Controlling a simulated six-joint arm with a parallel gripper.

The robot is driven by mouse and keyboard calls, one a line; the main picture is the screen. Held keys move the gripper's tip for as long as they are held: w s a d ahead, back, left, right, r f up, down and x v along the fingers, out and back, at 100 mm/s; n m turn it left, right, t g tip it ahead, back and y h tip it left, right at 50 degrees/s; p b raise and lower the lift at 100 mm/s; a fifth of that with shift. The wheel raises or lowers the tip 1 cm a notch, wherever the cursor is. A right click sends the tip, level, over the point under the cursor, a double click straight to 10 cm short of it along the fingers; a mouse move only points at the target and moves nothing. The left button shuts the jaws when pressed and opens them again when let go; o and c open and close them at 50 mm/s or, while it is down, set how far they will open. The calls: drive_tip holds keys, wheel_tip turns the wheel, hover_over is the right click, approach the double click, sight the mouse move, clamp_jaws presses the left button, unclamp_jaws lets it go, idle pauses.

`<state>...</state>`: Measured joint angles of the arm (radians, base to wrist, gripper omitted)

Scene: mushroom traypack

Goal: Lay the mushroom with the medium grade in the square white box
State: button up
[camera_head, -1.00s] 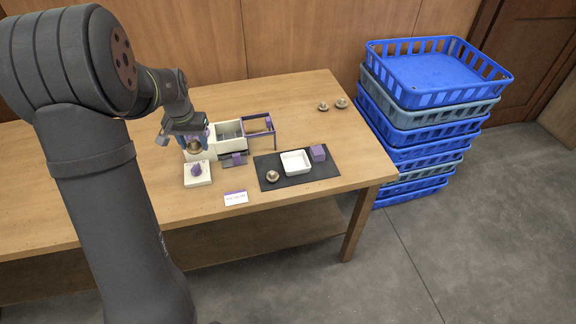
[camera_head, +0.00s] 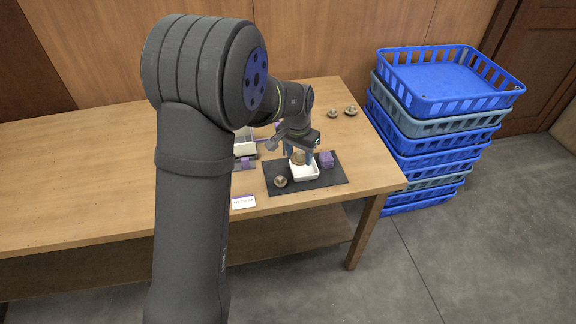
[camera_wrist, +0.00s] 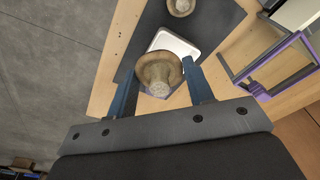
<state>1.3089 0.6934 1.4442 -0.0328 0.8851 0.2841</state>
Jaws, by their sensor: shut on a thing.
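My gripper (camera_head: 299,154) is shut on a brown mushroom (camera_wrist: 160,73), seen between the blue fingers in the wrist view; it also shows in the head view (camera_head: 298,158). The held mushroom is over the square white box (camera_head: 305,173), which stands on a dark mat (camera_head: 333,183). In the wrist view the box (camera_wrist: 172,41) is partly hidden behind the mushroom. I cannot tell how high above the box the mushroom is. Another brown mushroom (camera_head: 281,182) lies on the mat left of the box; it also shows in the wrist view (camera_wrist: 181,6).
A purple block (camera_head: 326,160) stands on the mat right of the box. Two mushrooms (camera_head: 333,113) (camera_head: 351,111) lie at the back right. A white label card (camera_head: 243,202) lies near the front edge. Stacked blue crates (camera_head: 440,85) stand right of the table. My arm hides a purple frame partly.

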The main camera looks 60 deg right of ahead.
hover_over(277, 168)
drive_tip(key=f, duration=0.5)
drive_tip(key=shift+a+f, duration=0.3)
drive_tip(key=shift+a, duration=0.05)
drive_tip(key=shift+f, duration=2.05)
drive_tip(key=shift+f, duration=0.15)
drive_tip(key=o, duration=0.7)
drive_tip(key=shift+o, duration=0.4)
wheel_tip(277, 168, up, 12)
drive_tip(key=a, duration=0.1)
drive_tip(key=shift+a, duration=0.25)
